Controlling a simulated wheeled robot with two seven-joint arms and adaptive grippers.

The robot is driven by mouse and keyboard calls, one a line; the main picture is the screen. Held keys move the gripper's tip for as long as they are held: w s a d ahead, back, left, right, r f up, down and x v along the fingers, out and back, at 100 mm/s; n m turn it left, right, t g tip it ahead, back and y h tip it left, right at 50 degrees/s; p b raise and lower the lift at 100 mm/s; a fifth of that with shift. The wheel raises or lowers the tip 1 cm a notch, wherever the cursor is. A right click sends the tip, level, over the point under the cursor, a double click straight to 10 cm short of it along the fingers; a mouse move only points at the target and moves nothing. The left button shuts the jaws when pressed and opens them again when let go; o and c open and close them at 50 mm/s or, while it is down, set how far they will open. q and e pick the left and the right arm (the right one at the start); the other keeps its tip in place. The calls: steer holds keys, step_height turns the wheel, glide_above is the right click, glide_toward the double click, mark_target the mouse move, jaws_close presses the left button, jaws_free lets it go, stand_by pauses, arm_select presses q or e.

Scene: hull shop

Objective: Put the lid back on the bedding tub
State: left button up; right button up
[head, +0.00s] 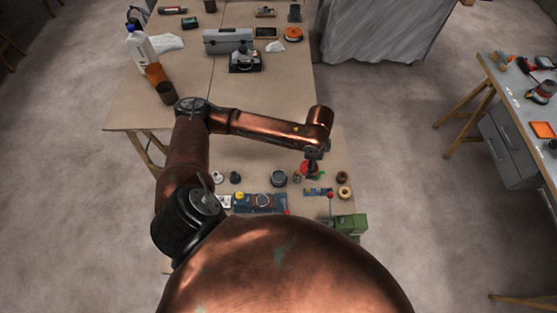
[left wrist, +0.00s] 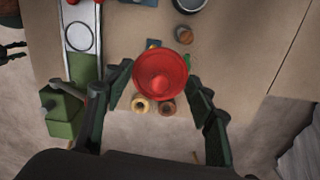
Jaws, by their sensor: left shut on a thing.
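My left gripper (head: 311,168) is over the near right part of the bench. It is shut on a round red lid (left wrist: 161,76) with a raised knob, one finger at each side. The lid shows as a small red patch in the head view (head: 307,171). A round grey, dark-rimmed container (head: 279,179) stands on the bench just left of the gripper. It appears to be the tub, and its rim is cut off by the top edge of the left wrist view (left wrist: 190,5). My right gripper is not in view.
A green machine (head: 348,226) stands at the near right, beside a blue tray (head: 262,202). Two ring-shaped pieces (head: 344,192) lie near the bench's right edge. A grey toolbox (head: 228,40) and bottle (head: 140,45) stand far back. The middle bench is mostly clear.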

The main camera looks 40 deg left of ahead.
arm_select(q)
steer(key=s+a+f+m+p, duration=0.1)
steer(key=a+f+m+p, duration=0.1)
steer(key=a+f+m, duration=0.2)
steer(key=s+a+f+m+p, duration=0.1)
steer(key=a+f+m+p, duration=0.2)
steer(key=m, duration=0.5)
steer(key=s+a+f+m+p, duration=0.1)
steer(key=a+f+m+p, duration=0.2)
steer(key=a+f+m, duration=0.1)
steer(key=shift+s+a+f+m, duration=0.2)
steer(key=shift+f+m, duration=0.1)
steer(key=shift+m, duration=0.4)
steer(key=shift+s+a+f+m, duration=0.2)
steer(key=shift+f+m, duration=0.05)
steer(key=shift+m, duration=0.45)
steer(key=shift+f+b, duration=0.65)
steer(key=shift+f, duration=0.5)
steer(key=shift+r+p, duration=0.1)
steer(key=shift+p, duration=0.2)
steer(key=shift+f+p, duration=0.2)
steer(key=shift+p, duration=0.15)
